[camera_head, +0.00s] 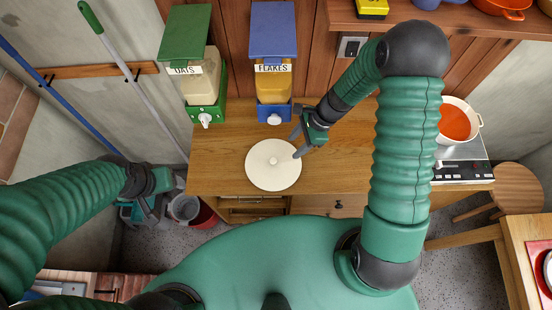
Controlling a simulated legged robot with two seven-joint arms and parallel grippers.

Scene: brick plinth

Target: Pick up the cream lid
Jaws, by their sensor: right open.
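The cream lid (268,175) is a round disc with a small knob at its centre. It lies on the wooden counter (225,146), close to the front edge. My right gripper (297,146) is open at the lid's upper right edge, with its fingers pointing down and left. One finger overlaps the lid's rim in the picture; I cannot tell whether it touches. My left gripper (168,180) is low at the left, beyond the counter's left end, and the state of its fingers is unclear.
A green oats dispenser (205,85) and a blue flakes dispenser (273,70) stand behind the lid. An orange-filled pot (455,122) sits on a cooker at the right. A shelf (400,14) overhangs the back. Grey and red buckets (185,207) stand at the left on the floor.

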